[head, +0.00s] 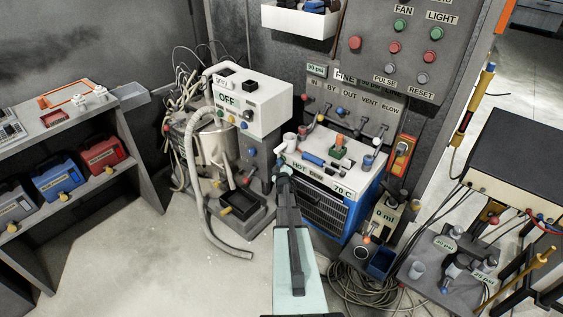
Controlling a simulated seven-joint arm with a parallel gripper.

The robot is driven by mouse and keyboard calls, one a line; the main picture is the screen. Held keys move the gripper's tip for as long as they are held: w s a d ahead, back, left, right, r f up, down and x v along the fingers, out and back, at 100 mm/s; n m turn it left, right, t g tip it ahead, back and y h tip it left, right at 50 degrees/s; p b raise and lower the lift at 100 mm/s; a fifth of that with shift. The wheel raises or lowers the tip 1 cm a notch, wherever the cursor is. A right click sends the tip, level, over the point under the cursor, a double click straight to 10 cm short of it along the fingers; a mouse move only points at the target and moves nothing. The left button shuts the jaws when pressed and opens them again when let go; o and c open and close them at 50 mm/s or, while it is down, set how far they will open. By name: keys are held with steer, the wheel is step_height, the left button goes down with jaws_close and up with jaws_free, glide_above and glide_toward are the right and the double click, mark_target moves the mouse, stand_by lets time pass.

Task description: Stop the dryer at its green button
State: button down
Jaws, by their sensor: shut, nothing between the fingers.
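A blue cabinet (347,212) with a grilled front stands in the middle. Its white front strip reads HOT and 70 C (340,188), so it looks like the dryer. My gripper (284,168) is shut and empty, at the left end of that strip. It hides this corner, and I cannot tell whether it touches. No green button shows clearly on the visible part of the strip. A green and orange item (338,151) is on the cabinet's top. The wall panel (370,50) has green buttons under FAN (400,25) and LIGHT (436,33).
A white box reading OFF (262,105), with small coloured knobs, stands left of the cabinet. A grey hose (195,180) hangs beside it. Valve levers (345,112) are behind the cabinet. A 0 ml unit (385,215) and coiled cables are at the right. Floor at left is clear.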

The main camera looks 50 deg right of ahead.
stand_by(0.4)
steer(key=shift+a, duration=0.35)
steer(key=a, duration=0.6)
stand_by(0.5)
steer(key=shift+w, duration=0.1)
